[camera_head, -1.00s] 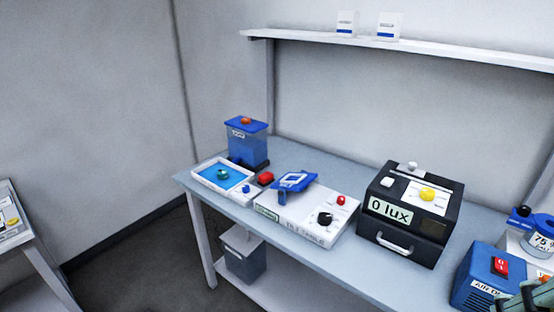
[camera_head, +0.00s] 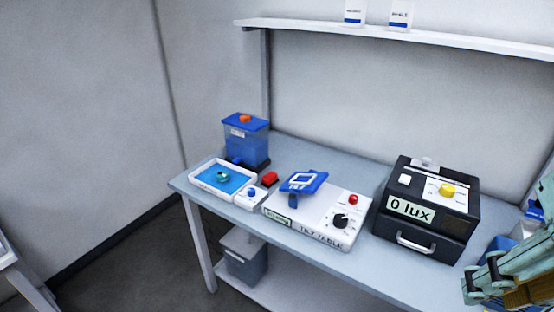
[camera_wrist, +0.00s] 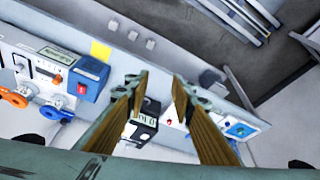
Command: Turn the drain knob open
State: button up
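A white tray of blue liquid (camera_head: 251,176) stands at the left end of the bench, with a green disc in it. A small blue knob (camera_head: 252,193) sits on a white block at the tray's right end; I cannot tell for sure that it is the drain knob. A blue tank (camera_head: 245,146) with an orange knob (camera_head: 245,118) stands behind the tray. The tray's blue area also shows in the wrist view (camera_wrist: 239,130). My gripper (camera_wrist: 160,84) is open and empty, its fingers apart. In the head view it is at the lower right, far from the tray.
The tilt table box (camera_head: 320,228) and the black lux box (camera_head: 428,222) stand on the bench between the tray and my gripper. A red button (camera_head: 270,178) is beside the tray. A shelf (camera_head: 420,38) runs above. A grey bin (camera_head: 245,255) is below the bench.

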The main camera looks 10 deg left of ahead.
jog(key=shift+o, duration=0.2)
jog(key=shift+o, duration=1.3)
jog(key=w+a+r+m+g+p, duration=0.1)
jog(key=w+a+r+p, duration=0.15)
jog(key=w, duration=0.55)
jog(key=w+a+r+p, duration=0.1)
jog(key=w+a+r, duration=0.25)
jog(key=w, duration=0.45)
jog(key=w+a+m+g+p, duration=0.1)
jog(key=w+a+p, duration=0.1)
jog(key=w+a, duration=0.45)
jog(key=w+a+m+p, duration=0.15)
jog(key=w+a, duration=0.25)
jog(key=w, duration=0.6)
jog(key=w+a+f+m+g+p, duration=0.1)
jog(key=w+a+f+p, duration=0.1)
jog(key=w+a+f, duration=0.5)
jog(key=w+a+f+p, duration=0.2)
jog(key=w+a+f, duration=0.1)
jog(key=w+a, duration=0.4)
jog(key=w+a+f+m+p, duration=0.2)
jog(key=w+a+f+p, duration=0.1)
jog(key=a+f, duration=1.1)
jog(key=shift+w+a+g, duration=0.4)
jog(key=shift+w+a, duration=0.1)
jog(key=shift+a, duration=0.75)
jog(key=shift+f, duration=0.1)
